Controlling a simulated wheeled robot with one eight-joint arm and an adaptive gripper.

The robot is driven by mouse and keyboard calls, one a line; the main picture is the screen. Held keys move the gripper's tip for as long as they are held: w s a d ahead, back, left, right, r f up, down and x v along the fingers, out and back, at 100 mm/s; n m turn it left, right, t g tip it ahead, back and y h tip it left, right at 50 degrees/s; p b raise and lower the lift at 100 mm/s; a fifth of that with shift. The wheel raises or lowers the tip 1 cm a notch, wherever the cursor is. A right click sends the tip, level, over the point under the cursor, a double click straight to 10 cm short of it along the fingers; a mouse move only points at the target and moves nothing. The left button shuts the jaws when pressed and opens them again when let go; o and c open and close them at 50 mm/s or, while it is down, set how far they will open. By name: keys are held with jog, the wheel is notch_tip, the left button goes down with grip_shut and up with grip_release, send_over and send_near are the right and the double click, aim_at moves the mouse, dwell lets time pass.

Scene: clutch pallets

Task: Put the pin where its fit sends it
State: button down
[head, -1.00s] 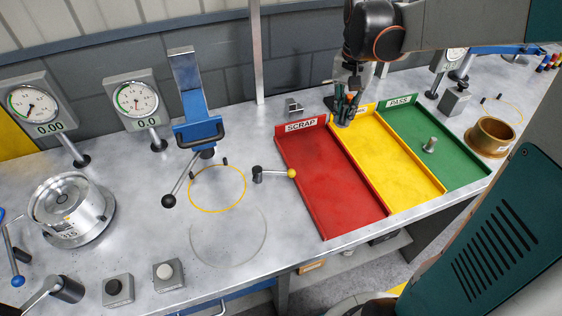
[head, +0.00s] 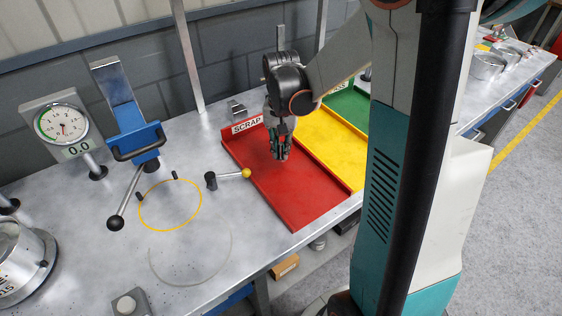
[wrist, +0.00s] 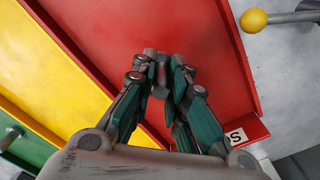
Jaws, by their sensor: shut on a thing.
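My gripper (head: 281,152) is over the upper part of the red SCRAP tray (head: 310,210), pointing down. In the wrist view its fingers (wrist: 161,80) are closed together on a small, dark grey pin (wrist: 161,70), mostly hidden between the fingertips. I cannot tell whether the pin touches the tray floor. The yellow tray (head: 338,150) beside it looks empty where it shows. The green tray (head: 349,107) is partly hidden by my arm; a grey pin (wrist: 10,138) stands in it in the wrist view.
A lever with a yellow knob (head: 246,173) stands just left of the red tray. A blue-handled clamp (head: 136,140), a dial gauge (head: 63,126) and a yellow ring mark (head: 170,205) are further left.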

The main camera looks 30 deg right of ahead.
aim_at(281, 155)
jog(key=shift+f+b, duration=0.7)
jog(key=shift+f, duration=1.5)
jog(key=shift+f, duration=0.15)
jog(key=c, duration=1.6)
grip_release()
notch_tip(281, 155, up, 12)
jog(key=p, duration=0.4)
